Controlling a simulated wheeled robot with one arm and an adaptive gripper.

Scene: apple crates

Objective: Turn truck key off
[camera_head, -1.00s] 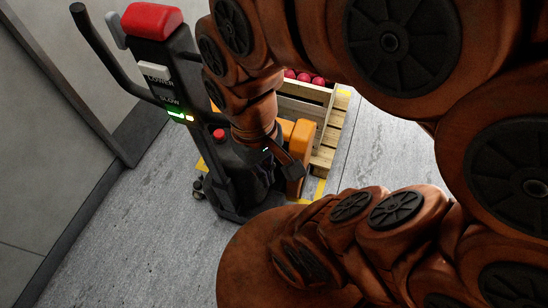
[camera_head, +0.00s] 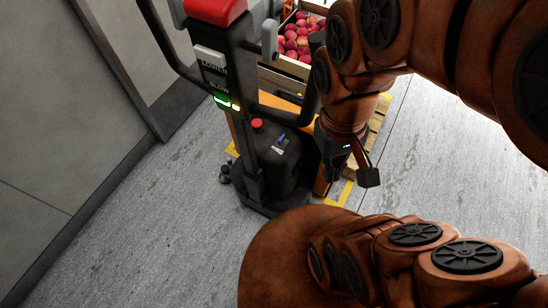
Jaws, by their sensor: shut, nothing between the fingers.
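The truck is a pallet truck with a dark body (camera_head: 262,178), a black handle frame and a red top (camera_head: 215,10). On the top face of its body are a red button (camera_head: 257,124) and a small blue piece (camera_head: 281,138) that looks like the key, with a small pale mark beside it. It is too small to tell which way it is turned. My gripper (camera_head: 368,178) hangs to the right of the truck body, apart from the key. It is shut and empty, partly hidden by its own wrist.
A green light (camera_head: 221,100) and a yellow light glow on the truck's panel. A wooden crate (camera_head: 285,82) of red apples stands behind the truck on a pallet, with yellow floor lines around. A grey wall (camera_head: 60,110) is at the left. The floor between is clear.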

